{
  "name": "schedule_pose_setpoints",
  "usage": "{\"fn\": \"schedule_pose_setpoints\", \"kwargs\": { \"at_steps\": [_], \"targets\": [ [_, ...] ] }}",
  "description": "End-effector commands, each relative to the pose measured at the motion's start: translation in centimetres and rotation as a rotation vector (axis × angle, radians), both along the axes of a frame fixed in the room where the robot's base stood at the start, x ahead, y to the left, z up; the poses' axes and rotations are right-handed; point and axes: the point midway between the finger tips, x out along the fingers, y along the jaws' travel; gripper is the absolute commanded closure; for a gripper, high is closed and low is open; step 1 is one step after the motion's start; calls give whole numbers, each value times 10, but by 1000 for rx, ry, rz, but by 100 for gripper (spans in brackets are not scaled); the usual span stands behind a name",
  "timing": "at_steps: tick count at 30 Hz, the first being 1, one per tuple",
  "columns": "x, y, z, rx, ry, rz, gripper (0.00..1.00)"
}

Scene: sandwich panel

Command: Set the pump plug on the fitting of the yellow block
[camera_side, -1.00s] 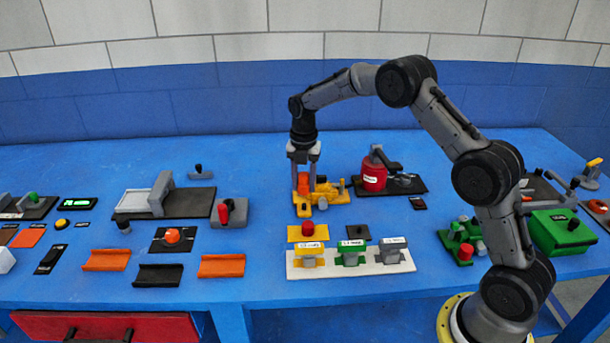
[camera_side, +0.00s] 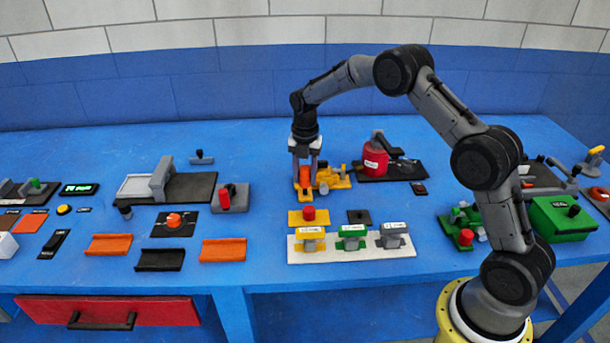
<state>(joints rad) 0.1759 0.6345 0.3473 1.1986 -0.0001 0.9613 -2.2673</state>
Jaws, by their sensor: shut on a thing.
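My gripper (camera_side: 304,181) points straight down over the block's left end. Its fingers are shut on an orange piece (camera_side: 304,174), which I take to be the pump plug. The piece stands upright, low over the block's left end. The fingers hide the fitting, and I cannot tell whether the piece touches it.
A red canister (camera_side: 375,160) on a black plate stands close on the right. In front are a red knob on a yellow plate (camera_side: 295,218) and a white rack (camera_side: 350,253) with yellow, green and grey pieces.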

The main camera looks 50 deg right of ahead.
Motion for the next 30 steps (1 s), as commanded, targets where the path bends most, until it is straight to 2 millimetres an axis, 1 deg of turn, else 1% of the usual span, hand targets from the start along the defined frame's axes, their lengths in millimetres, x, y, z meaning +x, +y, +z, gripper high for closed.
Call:
{"fn": "schedule_pose_setpoints", "kwargs": {
  "at_steps": [8,24,30],
  "targets": [
    [0,0,0,0,-1,0,100],
    [0,0,-13,0,-1,0,100],
    [0,0,-14,0,-1,0,100]
  ]
}}
